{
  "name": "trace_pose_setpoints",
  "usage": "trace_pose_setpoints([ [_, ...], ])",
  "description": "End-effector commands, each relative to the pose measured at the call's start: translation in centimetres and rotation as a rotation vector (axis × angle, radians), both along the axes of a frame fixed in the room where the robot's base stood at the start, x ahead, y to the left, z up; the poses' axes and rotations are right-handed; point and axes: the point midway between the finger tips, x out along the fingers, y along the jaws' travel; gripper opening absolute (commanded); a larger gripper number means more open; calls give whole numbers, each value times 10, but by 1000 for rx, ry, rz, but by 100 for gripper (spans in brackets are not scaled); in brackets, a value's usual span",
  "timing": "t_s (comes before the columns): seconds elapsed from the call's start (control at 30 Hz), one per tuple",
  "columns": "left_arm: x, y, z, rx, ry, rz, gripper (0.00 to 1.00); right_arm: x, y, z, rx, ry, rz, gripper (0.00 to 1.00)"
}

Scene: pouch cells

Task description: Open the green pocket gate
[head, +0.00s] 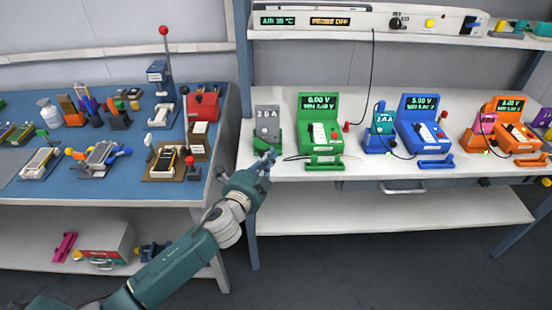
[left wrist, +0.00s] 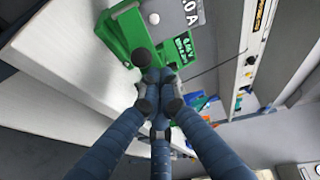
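A grey pouch cell (head: 267,118) with "20A" lettering stands upright in a green pocket (head: 275,143), beside a green instrument (head: 319,134) reading 0.00 V. The pocket's green parts (left wrist: 124,36) and the grey cell (left wrist: 183,11) also show in the left wrist view. I cannot make out the gate clearly; its position is partly hidden by my left gripper. My left gripper (head: 269,158) is at the pocket's lower front. In the left wrist view its fingertips (left wrist: 158,86) are drawn together just in front of the green part, with no held object visible. My right gripper is out of view.
A blue instrument (head: 422,128) and an orange instrument (head: 503,128) stand farther right on the white bench (head: 350,176). A blue-topped table (head: 110,180) with several tools is at left. A black cable (head: 371,80) hangs from the upper shelf.

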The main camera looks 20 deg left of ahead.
Motion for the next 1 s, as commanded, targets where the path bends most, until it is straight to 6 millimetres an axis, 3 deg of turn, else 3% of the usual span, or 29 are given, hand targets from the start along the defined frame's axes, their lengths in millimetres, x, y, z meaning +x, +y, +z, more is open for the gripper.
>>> trace_pose_setpoints([
  [1.0, -8, 10, 1, -14, -4, -108, 0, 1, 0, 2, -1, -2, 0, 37],
])
